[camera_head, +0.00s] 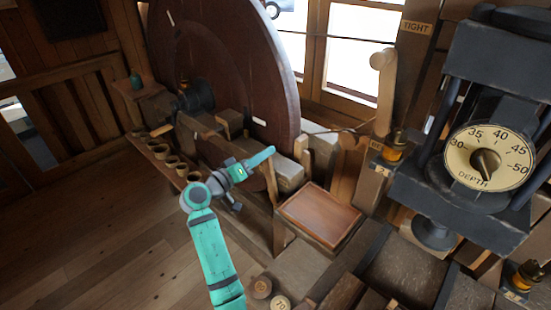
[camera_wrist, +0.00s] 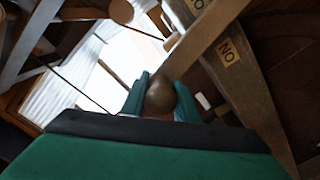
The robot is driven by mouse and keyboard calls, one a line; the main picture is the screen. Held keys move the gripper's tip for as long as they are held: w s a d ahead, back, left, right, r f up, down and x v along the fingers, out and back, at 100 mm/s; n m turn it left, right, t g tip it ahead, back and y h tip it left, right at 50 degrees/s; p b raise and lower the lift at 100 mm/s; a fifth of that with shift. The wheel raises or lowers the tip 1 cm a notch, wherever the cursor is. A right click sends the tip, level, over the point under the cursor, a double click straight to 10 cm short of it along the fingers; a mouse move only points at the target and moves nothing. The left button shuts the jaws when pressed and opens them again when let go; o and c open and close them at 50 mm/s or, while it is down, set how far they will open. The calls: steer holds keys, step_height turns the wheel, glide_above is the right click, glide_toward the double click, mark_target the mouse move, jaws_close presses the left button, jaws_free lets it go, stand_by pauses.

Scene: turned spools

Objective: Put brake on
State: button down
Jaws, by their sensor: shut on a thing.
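My gripper (camera_head: 262,157) reaches in front of the large dark wooden wheel (camera_head: 235,70) in the head view. In the wrist view its two teal fingers (camera_wrist: 160,98) are closed on either side of a round brown knob (camera_wrist: 161,92). What the knob is fixed to is hidden behind it and my gripper. A wooden bar (camera_wrist: 215,35) runs diagonally beside the knob. Two small labels, one a tan plate (camera_wrist: 227,52), read as "NO" or an upside-down "ON". The knob cannot be made out in the head view. Which part is the brake is not clearly marked.
A brown-topped tray (camera_head: 320,213) lies right of my gripper. A pale post with a round top (camera_head: 384,90) stands by a "TIGHT" label (camera_head: 416,27). A depth dial (camera_head: 487,157) is at right. Several small pots (camera_head: 161,151) line the left bench. The floor at left is clear.

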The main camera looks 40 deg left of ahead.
steer(key=shift+a+f+n, duration=0.2)
steer(key=shift+a+n, duration=0.2)
steer(key=shift+a, duration=0.25)
steer(key=c, duration=1.4)
jaws_free()
steer(key=s, duration=0.7)
steer(key=s+a, duration=0.1)
steer(key=s, duration=0.2)
steer(key=shift+s, duration=0.35)
